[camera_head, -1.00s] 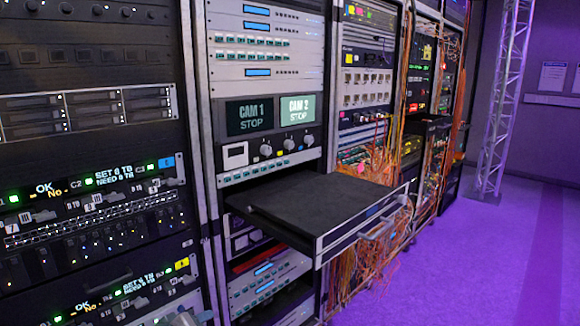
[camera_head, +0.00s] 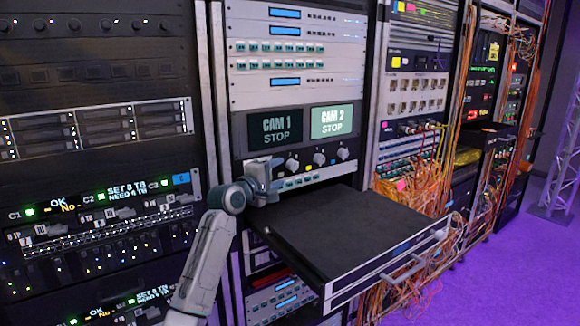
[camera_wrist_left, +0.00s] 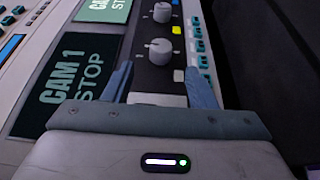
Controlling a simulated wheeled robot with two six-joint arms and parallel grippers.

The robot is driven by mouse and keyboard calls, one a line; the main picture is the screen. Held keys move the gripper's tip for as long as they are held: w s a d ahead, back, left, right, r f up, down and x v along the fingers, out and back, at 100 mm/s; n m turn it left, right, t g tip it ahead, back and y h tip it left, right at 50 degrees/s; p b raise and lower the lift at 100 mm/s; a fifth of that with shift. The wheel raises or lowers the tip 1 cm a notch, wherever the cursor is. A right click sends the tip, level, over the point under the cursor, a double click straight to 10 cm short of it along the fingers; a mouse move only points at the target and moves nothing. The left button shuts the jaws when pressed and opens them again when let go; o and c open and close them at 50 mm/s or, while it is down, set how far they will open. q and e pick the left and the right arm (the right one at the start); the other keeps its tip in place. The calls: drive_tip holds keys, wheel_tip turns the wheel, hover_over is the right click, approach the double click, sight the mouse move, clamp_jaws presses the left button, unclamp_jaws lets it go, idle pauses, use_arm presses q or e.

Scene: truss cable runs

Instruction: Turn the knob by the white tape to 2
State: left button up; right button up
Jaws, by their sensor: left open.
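My left gripper (camera_head: 272,171) is open and empty in front of the black control panel, at its left part. In the left wrist view its two blue-grey fingers (camera_wrist_left: 158,75) stand apart, with a silver knob (camera_wrist_left: 160,51) ahead of the gap between them. A small white tape (camera_wrist_left: 179,75) lies on the panel beside this knob, on its near side. A yellow tape (camera_wrist_left: 177,30) lies between it and a second knob (camera_wrist_left: 161,12). In the head view three knobs show in a row, the leftmost (camera_head: 292,164) just right of the gripper. The knobs' numbers are too small to read.
A black pull-out shelf (camera_head: 345,236) juts out below the panel, close under my gripper. Two screens (camera_head: 275,131) above the knobs read CAM 1 STOP and CAM 2 STOP. Orange cables (camera_head: 440,205) hang at the right. Purple floor (camera_head: 500,270) is clear beyond.

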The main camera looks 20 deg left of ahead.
sight(290, 167)
use_arm(q)
drive_tip(key=shift+p+x, duration=0.35)
drive_tip(key=shift+x, duration=2.8)
use_arm(e)
drive_tip(key=shift+s+d+f, duration=0.1)
drive_tip(key=shift+s+f, duration=0.2)
drive_tip(key=shift+s, duration=0.35)
drive_tip(key=shift+s+f, duration=0.25)
drive_tip(key=shift+s, duration=0.35)
use_arm(q)
drive_tip(key=shift+s, duration=0.1)
drive_tip(key=c, duration=1)
use_arm(e)
drive_tip(key=shift+r, duration=0.1)
